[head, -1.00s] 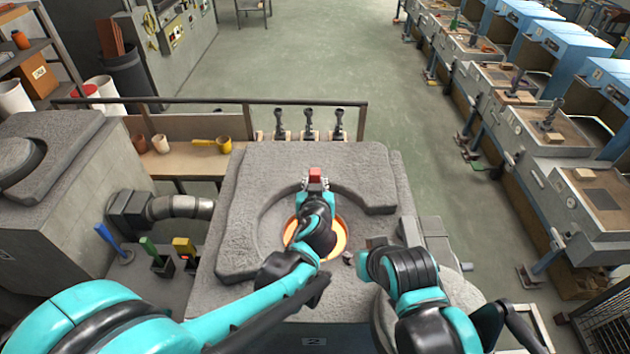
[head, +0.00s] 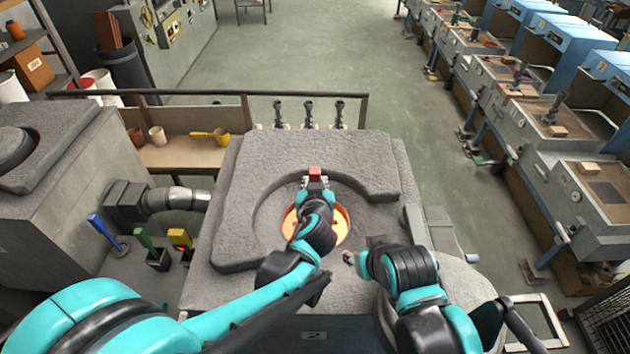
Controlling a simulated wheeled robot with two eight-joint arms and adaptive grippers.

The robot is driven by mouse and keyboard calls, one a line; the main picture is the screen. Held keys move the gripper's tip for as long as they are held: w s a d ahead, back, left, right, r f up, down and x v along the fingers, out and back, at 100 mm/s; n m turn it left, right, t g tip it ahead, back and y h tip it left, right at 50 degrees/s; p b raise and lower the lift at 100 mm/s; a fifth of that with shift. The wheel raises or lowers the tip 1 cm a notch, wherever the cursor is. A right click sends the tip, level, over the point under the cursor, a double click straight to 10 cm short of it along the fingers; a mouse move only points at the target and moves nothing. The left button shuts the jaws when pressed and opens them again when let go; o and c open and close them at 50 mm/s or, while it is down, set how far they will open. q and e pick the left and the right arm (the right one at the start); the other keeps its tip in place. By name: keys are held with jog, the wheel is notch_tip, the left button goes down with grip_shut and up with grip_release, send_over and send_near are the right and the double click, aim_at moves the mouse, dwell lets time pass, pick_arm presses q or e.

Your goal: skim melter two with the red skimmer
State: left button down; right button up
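Melter two (head: 262,160) is the grey, rough-topped block in front of me, with a "2" plate (head: 314,335) on its front. Its round opening shows glowing orange melt (head: 341,226), partly hidden by my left arm. My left gripper (head: 315,182) is over the far side of the opening. It appears shut on the red handle of the skimmer (head: 315,173); the skimmer's lower part is hidden. My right gripper (head: 350,258) is low at the right of the opening, partly hidden by its own arm. Whether it is open cannot be seen.
Blue (head: 100,225), green (head: 144,238) and yellow (head: 180,239) handled tools stand at the left. A duct (head: 178,201) joins the left block. A rail (head: 210,95) and a shelf with cups (head: 158,136) are behind. Open floor (head: 330,60) lies beyond.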

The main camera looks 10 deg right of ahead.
pick_arm(q)
jog(key=s, duration=0.2)
jog(key=s+d, duration=0.1)
jog(key=shift+s, duration=0.35)
pick_arm(e)
jog(key=shift+f, duration=0.1)
pick_arm(q)
jog(key=w+d+b, duration=0.1)
jog(key=w, duration=0.5)
jog(key=shift+w+d+b, duration=0.25)
jog(key=shift+b, duration=0.1)
pick_arm(e)
jog(key=shift+f, duration=0.75)
pick_arm(q)
jog(key=shift+a, duration=0.15)
jog(key=shift+w+a, duration=0.2)
jog(key=shift+a, duration=0.85)
jog(key=shift+w+a, duration=0.2)
jog(key=shift+a, duration=0.85)
pick_arm(e)
jog(key=shift+f, duration=0.15)
pick_arm(q)
jog(key=s+a, duration=0.1)
jog(key=s, duration=0.5)
jog(key=shift+s+a, duration=0.15)
jog(key=shift+s, duration=0.05)
